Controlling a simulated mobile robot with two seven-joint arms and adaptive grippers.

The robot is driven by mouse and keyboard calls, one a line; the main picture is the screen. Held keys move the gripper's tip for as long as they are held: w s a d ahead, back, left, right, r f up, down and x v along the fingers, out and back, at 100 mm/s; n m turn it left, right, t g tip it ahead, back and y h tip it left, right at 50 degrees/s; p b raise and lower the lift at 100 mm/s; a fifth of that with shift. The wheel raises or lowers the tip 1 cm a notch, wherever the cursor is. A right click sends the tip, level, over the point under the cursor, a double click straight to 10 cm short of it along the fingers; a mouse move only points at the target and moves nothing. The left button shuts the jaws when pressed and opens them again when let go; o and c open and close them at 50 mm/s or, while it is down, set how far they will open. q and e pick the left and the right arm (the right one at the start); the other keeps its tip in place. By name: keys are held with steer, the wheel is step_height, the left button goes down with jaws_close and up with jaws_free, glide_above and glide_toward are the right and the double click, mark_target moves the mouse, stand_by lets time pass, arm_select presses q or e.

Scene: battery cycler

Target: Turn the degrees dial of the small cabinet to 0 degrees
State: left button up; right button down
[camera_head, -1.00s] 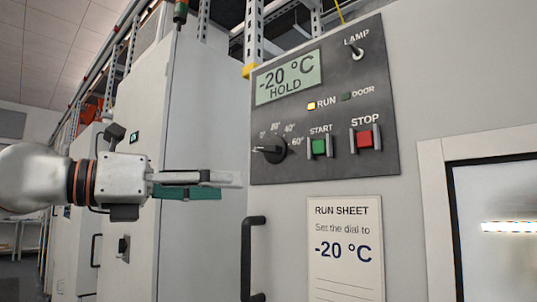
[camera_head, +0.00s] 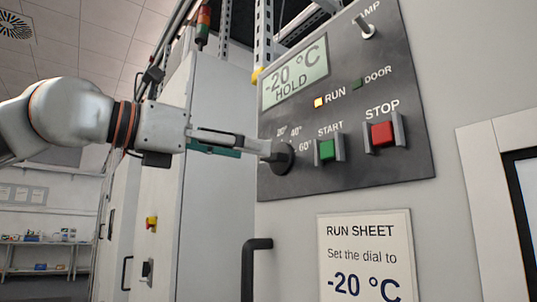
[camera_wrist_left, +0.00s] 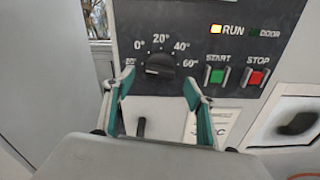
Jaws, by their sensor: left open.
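The degrees dial (camera_head: 283,160) is a black round knob on the dark control panel, partly behind my gripper's fingertips in the head view. In the left wrist view the dial (camera_wrist_left: 160,66) shows its pointer to the left, toward a mark partly covered by a finger. The 0° label is at its upper left. My left gripper (camera_head: 258,149) is open at the dial. Its teal-padded fingers (camera_wrist_left: 159,78) stand on either side of the dial in the wrist view; contact cannot be told. The display (camera_head: 296,79) reads -20 °C HOLD. My right gripper is not in view.
Green START (camera_head: 326,150) and red STOP (camera_head: 382,133) buttons sit right of the dial. A lamp switch (camera_head: 364,27) is above. A run sheet (camera_head: 365,250) reading -20 °C and a black door handle (camera_head: 250,268) are below.

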mark_target(275, 158)
arm_select(q)
steer(key=shift+x, duration=2.7)
steer(key=c, duration=1.1)
